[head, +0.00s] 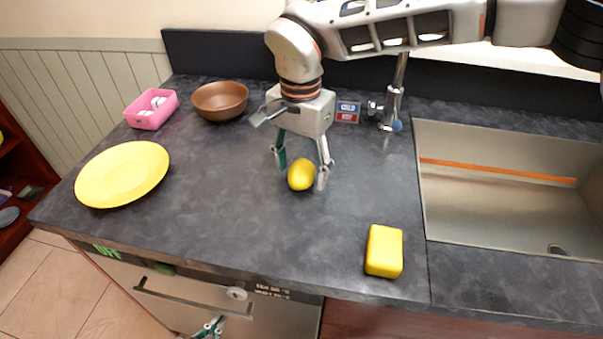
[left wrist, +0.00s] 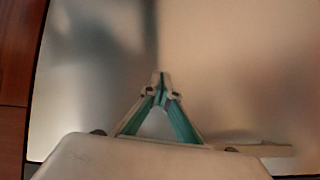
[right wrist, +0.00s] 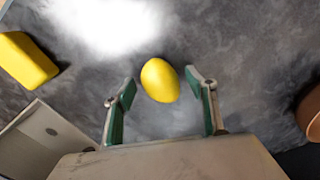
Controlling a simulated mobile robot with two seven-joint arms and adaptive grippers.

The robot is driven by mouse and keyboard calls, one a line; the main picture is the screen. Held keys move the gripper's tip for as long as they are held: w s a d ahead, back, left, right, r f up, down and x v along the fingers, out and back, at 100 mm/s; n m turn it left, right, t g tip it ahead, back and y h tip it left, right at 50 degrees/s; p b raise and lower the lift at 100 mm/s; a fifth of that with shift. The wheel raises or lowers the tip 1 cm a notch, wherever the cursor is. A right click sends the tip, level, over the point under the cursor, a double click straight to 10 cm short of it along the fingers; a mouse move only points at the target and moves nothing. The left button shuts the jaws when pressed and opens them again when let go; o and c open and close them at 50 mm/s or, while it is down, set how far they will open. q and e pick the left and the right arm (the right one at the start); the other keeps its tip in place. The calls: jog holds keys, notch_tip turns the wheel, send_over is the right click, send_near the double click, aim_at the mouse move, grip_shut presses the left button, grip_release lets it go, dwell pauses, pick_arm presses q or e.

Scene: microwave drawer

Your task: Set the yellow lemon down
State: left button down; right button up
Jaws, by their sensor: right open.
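The yellow lemon (head: 301,174) is on the dark countertop (head: 230,200), left of the sink. My right gripper (head: 300,174) is over it with fingers spread to either side. In the right wrist view the lemon (right wrist: 160,80) lies at the mouth of the open fingers (right wrist: 160,92), with gaps on both sides. My left gripper (head: 214,328) is low at the front of the counter, by the drawer front. In the left wrist view its fingertips (left wrist: 160,82) meet, with nothing visible between them.
A yellow sponge-like block (head: 384,251) lies near the counter's front edge. A yellow plate (head: 123,174), a pink box (head: 151,108) and a brown bowl (head: 220,100) stand to the left. The sink (head: 510,190) is at right, with a faucet (head: 393,100) beside it. Counter between plate and lemon is clear.

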jog(key=shift+f, duration=0.25)
jog(key=shift+c, duration=0.4)
jog(key=c, duration=1.3)
jog(key=shift+r, duration=0.1)
